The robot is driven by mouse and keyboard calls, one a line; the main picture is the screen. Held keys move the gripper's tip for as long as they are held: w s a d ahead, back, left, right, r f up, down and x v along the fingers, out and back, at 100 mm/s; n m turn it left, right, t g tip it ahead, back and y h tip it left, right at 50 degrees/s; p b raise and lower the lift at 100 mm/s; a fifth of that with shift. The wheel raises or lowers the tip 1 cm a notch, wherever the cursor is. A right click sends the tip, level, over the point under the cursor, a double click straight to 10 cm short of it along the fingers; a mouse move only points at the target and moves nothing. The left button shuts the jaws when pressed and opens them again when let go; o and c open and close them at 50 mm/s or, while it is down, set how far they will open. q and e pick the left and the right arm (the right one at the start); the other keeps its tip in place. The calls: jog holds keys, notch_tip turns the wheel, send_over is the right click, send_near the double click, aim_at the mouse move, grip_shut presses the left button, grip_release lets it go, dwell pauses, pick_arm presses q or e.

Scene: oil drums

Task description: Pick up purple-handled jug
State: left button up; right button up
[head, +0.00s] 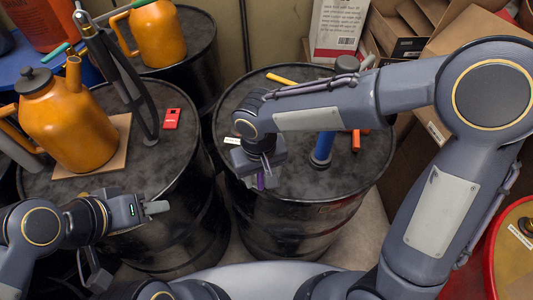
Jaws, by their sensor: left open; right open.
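A small purple piece (261,181) shows under my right gripper on the middle drum; most of it is hidden, and I cannot tell whether it belongs to a jug. My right gripper (262,176) points down over the drum's near part, open, with its jaws close about the purple piece. A large orange jug (68,125) stands on a brown board on the left drum, and a second orange jug (158,36) stands on the drum behind; both have orange handles. My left gripper (127,238) is open and empty in front of the left drum.
The middle drum (290,215) also holds a blue upright tool (323,148), a yellow stick (282,78) and an orange piece (356,141). A red box (172,118) lies on the left drum (165,175). Cardboard boxes (480,40) fill the back right; a red drum (490,255) stands at right.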

jog(key=shift+f, duration=0.95)
jog(key=shift+c, duration=0.3)
grip_shut()
jog(key=shift+r, duration=0.1)
